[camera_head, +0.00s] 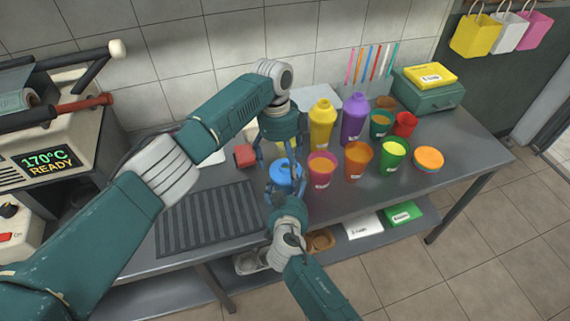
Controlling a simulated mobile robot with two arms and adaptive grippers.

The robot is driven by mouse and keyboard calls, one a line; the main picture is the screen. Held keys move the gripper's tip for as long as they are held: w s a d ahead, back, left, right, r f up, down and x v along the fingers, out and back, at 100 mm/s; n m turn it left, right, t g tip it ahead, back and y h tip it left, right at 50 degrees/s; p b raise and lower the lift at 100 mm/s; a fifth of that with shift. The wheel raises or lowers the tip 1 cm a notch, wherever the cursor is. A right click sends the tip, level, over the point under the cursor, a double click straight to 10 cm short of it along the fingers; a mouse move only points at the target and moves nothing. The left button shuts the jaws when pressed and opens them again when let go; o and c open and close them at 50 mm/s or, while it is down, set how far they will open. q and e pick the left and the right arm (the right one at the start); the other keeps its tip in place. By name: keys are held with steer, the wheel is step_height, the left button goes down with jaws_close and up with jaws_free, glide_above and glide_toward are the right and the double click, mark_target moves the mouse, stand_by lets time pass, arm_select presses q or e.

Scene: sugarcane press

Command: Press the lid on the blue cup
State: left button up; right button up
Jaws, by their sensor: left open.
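The blue cup (284,172) stands near the front edge of the grey counter, partly hidden by my grippers. A blue top shows on it, but I cannot tell whether that is a separate lid or how it is seated. My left gripper (278,168) comes down from above with its fingers open, over and around the top of the cup. My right gripper (285,190) reaches in from the front, with its fingers on either side of the cup. I cannot tell whether they close on it.
Several coloured cups, including a pink cup (321,170) and an orange cup (357,160), stand close to the right. Yellow (322,125) and purple (354,118) bottles stand behind. A dark ribbed mat (208,218) lies left. A press machine (45,150) stands far left.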

arm_select(q)
step_height(320, 180, up, 11)
steer(key=w+a, duration=0.1)
steer(key=shift+r, duration=0.15)
steer(key=shift+a, duration=0.1)
arm_select(e)
steer(key=o, duration=1.8)
steer(key=shift+s, duration=0.25)
steer(key=v, duration=1.1)
steer(key=shift+s+r, duration=0.2)
steer(key=shift+r, duration=0.05)
